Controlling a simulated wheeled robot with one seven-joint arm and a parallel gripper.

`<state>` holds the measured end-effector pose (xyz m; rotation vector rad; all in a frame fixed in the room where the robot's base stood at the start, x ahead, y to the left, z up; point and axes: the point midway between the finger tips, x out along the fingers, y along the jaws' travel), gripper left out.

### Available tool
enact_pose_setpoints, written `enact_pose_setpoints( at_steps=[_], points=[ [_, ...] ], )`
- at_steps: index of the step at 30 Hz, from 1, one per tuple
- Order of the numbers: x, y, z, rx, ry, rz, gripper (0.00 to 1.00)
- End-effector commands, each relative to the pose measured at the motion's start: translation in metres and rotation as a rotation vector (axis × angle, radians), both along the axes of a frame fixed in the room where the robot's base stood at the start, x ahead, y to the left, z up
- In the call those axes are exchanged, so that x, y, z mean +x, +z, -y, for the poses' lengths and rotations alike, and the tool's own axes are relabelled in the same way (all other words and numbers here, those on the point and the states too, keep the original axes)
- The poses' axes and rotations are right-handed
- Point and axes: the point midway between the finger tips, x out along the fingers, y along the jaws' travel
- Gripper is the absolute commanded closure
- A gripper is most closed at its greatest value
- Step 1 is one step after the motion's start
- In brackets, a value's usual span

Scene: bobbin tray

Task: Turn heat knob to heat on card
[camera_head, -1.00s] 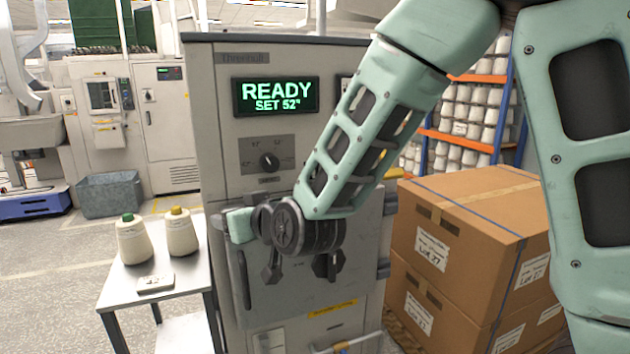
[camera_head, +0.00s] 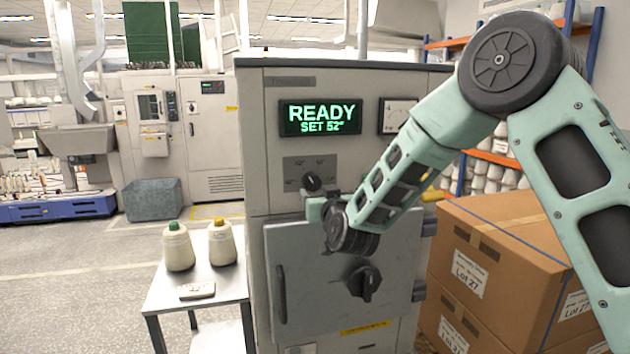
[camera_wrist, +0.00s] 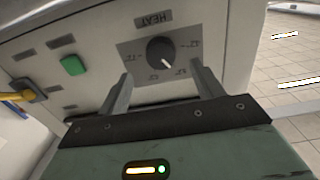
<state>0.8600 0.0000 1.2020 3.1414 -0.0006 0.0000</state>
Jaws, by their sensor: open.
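The heat knob (camera_head: 312,181) is a round black dial on a grey scale plate, below the green display on the machine front. In the wrist view the knob (camera_wrist: 160,52) appears upside down beside its HEAT label (camera_wrist: 154,19), its white pointer toward the lower right. My gripper (camera_wrist: 161,74) is open, its two fingers apart on either side of the knob's line and short of it, holding nothing. In the head view my gripper (camera_head: 317,207) is just below the knob. A small pale card (camera_head: 197,290) lies on the side table; its writing is too small to read.
The display (camera_head: 320,117) reads READY, SET 52". A larger black knob (camera_head: 364,283) sits on the door below my wrist. Two thread cones (camera_head: 178,247) stand on the side table (camera_head: 165,297). Stacked cartons (camera_head: 500,235) are at right. A green button (camera_wrist: 73,65) shows in the wrist view.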

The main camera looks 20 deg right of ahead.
Motion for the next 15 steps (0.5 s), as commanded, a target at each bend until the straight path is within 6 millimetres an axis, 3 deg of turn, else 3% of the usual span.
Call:
enact_pose_setpoints(
  at_steps=[6,15],
  points=[
    [0.040,0.002,0.000,0.001,-0.001,0.000,0.33],
    [0.062,0.000,0.000,0.001,0.000,0.000,0.33]
  ],
)
